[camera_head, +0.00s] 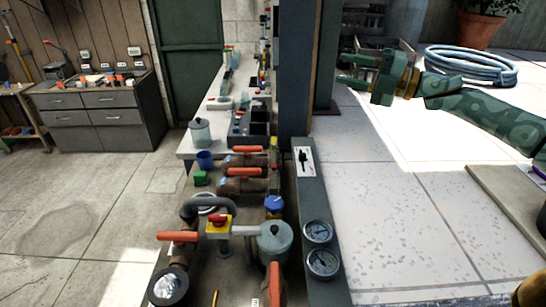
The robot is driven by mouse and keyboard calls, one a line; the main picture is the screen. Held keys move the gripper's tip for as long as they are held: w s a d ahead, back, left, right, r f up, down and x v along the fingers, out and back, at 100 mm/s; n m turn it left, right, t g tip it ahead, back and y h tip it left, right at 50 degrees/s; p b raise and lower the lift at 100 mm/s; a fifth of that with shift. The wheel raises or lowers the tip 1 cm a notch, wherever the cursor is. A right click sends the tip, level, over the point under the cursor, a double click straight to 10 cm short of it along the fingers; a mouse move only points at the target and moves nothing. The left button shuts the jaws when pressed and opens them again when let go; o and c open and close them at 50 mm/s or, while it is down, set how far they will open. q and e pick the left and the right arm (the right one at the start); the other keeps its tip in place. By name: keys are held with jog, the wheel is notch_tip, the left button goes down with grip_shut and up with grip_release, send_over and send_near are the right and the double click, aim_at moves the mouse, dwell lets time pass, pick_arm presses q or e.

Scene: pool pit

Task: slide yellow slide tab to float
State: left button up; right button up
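A small yellow piece (273,142), which may be the yellow slide tab, shows at the far right end of the pipe bench, next to the grey panel. It is too small to tell its setting, and I can read no "float" mark. My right gripper (344,69) reaches in from the right, above the pale floor, well apart from the bench. Its two fingers point left, spread apart, with nothing between them.
The grey panel (317,205) carries a white plate with a black lever (302,161) and two round gauges (318,232). Orange-handled pipes (247,172) and a yellow box with a red knob (218,225) crowd the bench. A dark post (297,70) stands behind.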

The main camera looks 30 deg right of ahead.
jog(key=b, duration=1.6)
send_near(274, 138)
pick_arm(q)
jog(key=s+f, duration=0.2)
jog(key=f, duration=0.7)
jog(key=s+f+g, duration=0.1)
jog(key=s+f, duration=0.1)
jog(key=f, duration=0.7)
jog(key=shift+s+f+b, duration=0.15)
jog(key=shift+f+b, duration=0.2)
pick_arm(e)
jog(key=shift+m+g+h, duration=0.4)
jog(key=x, duration=1)
jog(key=shift+s+a, duration=0.1)
pick_arm(q)
jog(key=shift+d, duration=0.1)
pick_arm(e)
jog(key=shift+c, duration=0.3)
